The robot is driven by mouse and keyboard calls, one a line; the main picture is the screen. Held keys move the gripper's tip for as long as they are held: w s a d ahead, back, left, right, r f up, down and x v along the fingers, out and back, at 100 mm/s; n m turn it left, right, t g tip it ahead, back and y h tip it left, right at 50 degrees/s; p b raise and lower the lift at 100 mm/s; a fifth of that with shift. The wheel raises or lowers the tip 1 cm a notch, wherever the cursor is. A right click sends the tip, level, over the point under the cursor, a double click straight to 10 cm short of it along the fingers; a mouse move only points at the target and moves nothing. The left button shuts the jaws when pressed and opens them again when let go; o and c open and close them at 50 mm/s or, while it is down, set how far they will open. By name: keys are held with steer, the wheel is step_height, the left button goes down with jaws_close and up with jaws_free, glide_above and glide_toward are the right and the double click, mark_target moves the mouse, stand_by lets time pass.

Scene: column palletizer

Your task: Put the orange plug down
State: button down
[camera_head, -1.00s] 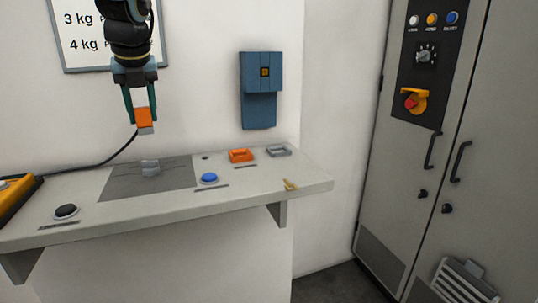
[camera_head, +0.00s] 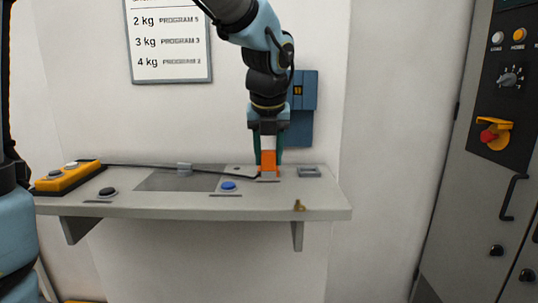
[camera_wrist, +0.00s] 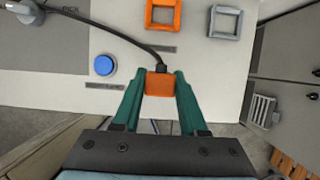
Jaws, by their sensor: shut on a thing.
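My gripper (camera_head: 267,158) is shut on the orange plug (camera_wrist: 160,84), which sits between the two green fingers. The plug also shows in the head view (camera_head: 268,161), upright at the right part of the shelf; I cannot tell whether it touches the shelf. A black cable (camera_wrist: 120,33) runs from the plug. In the wrist view an orange square frame (camera_wrist: 163,15) lies on the shelf beyond the plug, apart from it. In the head view this frame is largely hidden behind the plug and gripper.
The shelf (camera_head: 215,205) carries a grey square frame (camera_head: 309,172), a blue button (camera_head: 228,186), a black button (camera_head: 107,191), a grey connector (camera_head: 184,169) and a yellow control box (camera_head: 68,177). A small brass-coloured piece (camera_head: 299,205) is at the front edge. A grey cabinet (camera_head: 470,190) stands right.

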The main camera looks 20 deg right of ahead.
steer(key=w+d, duration=0.1)
steer(key=w, duration=0.2)
steer(key=w+d+p, duration=0.1)
steer(key=w+d, duration=0.1)
steer(key=w, duration=0.1)
steer(key=w+d+p, duration=0.1)
steer(key=w, duration=0.2)
steer(key=shift+w+d+r, duration=0.1)
steer(key=shift+w+d, duration=0.05)
steer(key=shift+w, duration=0.05)
steer(key=shift+w+f+p, duration=0.1)
steer(key=shift+f+p, duration=0.45)
steer(key=shift+f, duration=1.3)
steer(key=shift+f, duration=0.15)
steer(key=shift+c, duration=2.2)
jaws_free()
steer(key=b+v, duration=0.1)
steer(key=v, duration=1.1)
